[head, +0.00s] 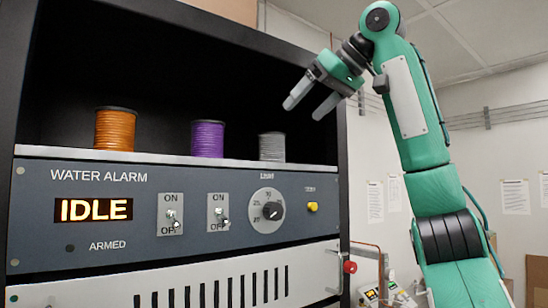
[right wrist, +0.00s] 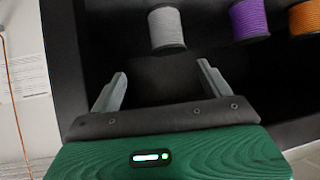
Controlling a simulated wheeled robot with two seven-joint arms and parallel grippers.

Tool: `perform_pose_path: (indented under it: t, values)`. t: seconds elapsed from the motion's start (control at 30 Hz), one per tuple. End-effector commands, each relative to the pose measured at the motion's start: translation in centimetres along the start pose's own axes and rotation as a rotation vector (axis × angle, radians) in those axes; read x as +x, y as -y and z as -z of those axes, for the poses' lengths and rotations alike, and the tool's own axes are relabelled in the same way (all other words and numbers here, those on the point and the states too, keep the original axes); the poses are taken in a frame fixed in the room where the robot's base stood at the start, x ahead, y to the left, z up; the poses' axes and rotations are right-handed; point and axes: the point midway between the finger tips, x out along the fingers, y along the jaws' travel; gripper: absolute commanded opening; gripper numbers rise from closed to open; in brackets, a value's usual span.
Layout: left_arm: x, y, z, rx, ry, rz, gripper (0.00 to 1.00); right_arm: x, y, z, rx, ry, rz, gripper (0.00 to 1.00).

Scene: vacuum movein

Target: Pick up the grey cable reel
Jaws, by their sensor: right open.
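The grey cable reel (head: 272,147) stands upright on the shelf above the water alarm panel, at the right end of a row of reels. It also shows in the right wrist view (right wrist: 166,28), beyond the fingertips and roughly between them. My right gripper (head: 308,106) is open and empty, above and to the right of the grey reel in the head view, apart from it. Its two fingers (right wrist: 160,78) also show in the right wrist view with nothing between them. My left gripper is in neither view.
A purple reel (head: 207,139) and an orange reel (head: 115,128) stand on the same shelf to the left. The cabinet's dark right side post (head: 343,190) borders the shelf. Below is the alarm panel (head: 130,235) with switches and a dial. The shelf has free room between reels.

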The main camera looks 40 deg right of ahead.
Motion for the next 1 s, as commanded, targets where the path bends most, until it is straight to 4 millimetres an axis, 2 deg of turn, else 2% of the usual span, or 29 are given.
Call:
perform_pose_path:
  t: [0.3,0.47,0.57,0.7,1.0]
  values:
    - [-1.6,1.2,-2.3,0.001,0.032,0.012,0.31,5.8,-0.1,0.1,0.001,0.005,-0.002,0.80]
    - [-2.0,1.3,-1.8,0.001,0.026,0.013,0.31,7.8,0.0,0.1,0.000,0.004,-0.001,0.80]
    - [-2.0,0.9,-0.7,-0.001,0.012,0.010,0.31,8.2,0.0,0.1,0.000,0.002,-0.001,0.80]
    - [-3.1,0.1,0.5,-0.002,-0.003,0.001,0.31,9.2,0.2,0.6,-0.001,0.004,-0.001,0.80]
    - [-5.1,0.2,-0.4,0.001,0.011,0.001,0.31,12.9,0.4,0.8,0.001,0.003,-0.001,0.80]
